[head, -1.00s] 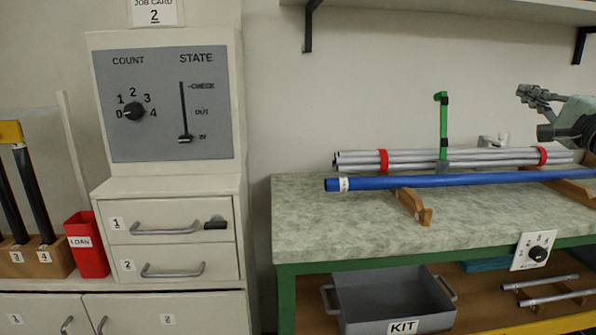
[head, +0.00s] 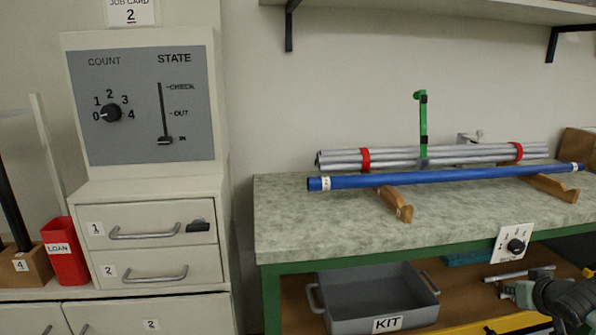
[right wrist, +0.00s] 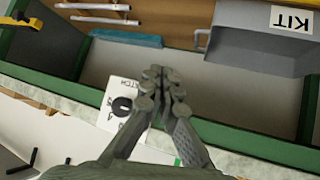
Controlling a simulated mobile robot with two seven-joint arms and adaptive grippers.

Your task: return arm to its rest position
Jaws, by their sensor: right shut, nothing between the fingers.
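My right gripper (head: 516,290) is low at the right of the head view, in front of the bench's lower shelf and below the dial plate (head: 507,243). In the right wrist view the gripper (right wrist: 160,84) has its fingers together with nothing between them. The dial plate (right wrist: 121,106) shows partly behind the fingers there. My left gripper is in neither view. A blue rod (head: 445,176) and a bundle of grey rods (head: 430,155) with red bands lie on wooden supports (head: 397,204) on the bench.
A grey KIT tray (head: 365,292) sits on the lower shelf; it also shows in the right wrist view (right wrist: 255,48). A green upright (head: 422,125) stands by the rods. Drawers (head: 150,250) and a red LOAN bin (head: 64,255) are at left. The bench front (head: 350,230) is clear.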

